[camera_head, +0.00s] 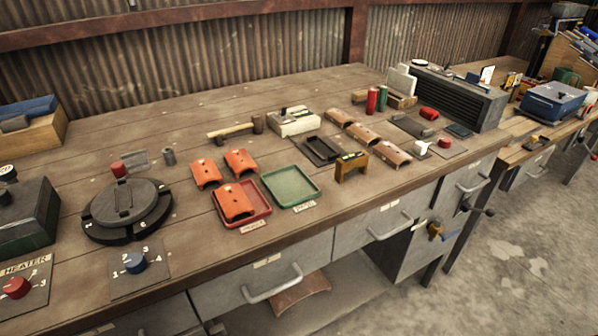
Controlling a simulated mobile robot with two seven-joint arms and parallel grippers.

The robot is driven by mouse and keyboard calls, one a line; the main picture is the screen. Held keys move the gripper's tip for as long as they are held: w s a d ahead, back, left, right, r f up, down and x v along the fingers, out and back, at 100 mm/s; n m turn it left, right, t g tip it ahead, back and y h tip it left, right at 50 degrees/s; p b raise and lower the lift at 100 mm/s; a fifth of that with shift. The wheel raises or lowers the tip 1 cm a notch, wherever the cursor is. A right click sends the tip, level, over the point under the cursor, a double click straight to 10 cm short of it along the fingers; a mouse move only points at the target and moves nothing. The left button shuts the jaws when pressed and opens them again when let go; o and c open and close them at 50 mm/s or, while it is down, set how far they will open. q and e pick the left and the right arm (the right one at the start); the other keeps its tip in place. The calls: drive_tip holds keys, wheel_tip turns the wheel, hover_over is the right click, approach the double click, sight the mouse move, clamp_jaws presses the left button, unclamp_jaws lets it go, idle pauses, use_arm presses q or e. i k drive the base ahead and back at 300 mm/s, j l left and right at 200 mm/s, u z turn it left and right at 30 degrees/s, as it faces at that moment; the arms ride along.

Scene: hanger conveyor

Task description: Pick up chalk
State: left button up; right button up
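I cannot make out a piece of chalk for certain. A pale upright block (401,80) stands at the back right. Neither of my grippers is in view.
A grey ribbed box (455,95) stands at right. The bench's back left is mostly clear.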

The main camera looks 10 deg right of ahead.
sight(420, 148)
drive_tip(key=l+u, duration=0.35)
drive_tip(key=l, duration=1.6)
